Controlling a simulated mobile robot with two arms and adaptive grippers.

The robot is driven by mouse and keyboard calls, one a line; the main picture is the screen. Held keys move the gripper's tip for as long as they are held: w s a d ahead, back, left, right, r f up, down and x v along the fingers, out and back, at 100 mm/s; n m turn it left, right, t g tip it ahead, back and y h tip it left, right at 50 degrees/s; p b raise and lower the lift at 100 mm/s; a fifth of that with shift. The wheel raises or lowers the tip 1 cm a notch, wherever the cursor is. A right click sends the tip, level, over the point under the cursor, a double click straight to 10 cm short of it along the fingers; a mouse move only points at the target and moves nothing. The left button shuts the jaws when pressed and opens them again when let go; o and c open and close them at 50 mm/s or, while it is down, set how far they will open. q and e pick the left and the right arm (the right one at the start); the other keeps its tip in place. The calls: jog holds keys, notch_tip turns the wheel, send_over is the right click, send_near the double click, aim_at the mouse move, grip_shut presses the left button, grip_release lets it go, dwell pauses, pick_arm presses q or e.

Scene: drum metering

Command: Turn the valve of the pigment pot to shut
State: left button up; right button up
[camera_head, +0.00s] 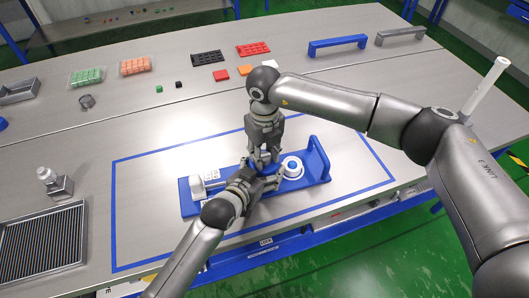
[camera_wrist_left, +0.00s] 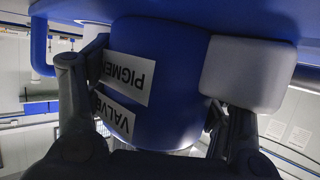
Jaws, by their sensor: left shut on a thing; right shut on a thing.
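The pigment pot (camera_wrist_left: 180,75) is a blue rounded body in the left wrist view, with white labels reading PIGMENT and VALVE upside down. A pale grey block (camera_wrist_left: 248,72) is beside it at the right. My left gripper (camera_head: 270,180) is shut around the pot, with one finger on each side in the wrist view (camera_wrist_left: 155,128). My right gripper (camera_head: 263,160) reaches down from behind, its fingertips close to the left gripper, and is shut. What it grips, and the valve's position, are hidden by the fingers in the head view.
The blue tray (camera_head: 318,165) holds a white round part with a blue centre (camera_head: 292,168) at the right and a white part (camera_head: 197,188) at the left. A ribbed grate (camera_head: 42,240) and small bottle (camera_head: 55,182) stand left. Moulds and blocks lie farther back.

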aim_at(264, 155)
jog(key=shift+w+r, duration=0.1)
jog(key=shift+w, duration=0.05)
jog(key=o, duration=1)
notch_tip(264, 155, up, 12)
dwell(0.3)
pick_arm(q)
jog(key=o, duration=2)
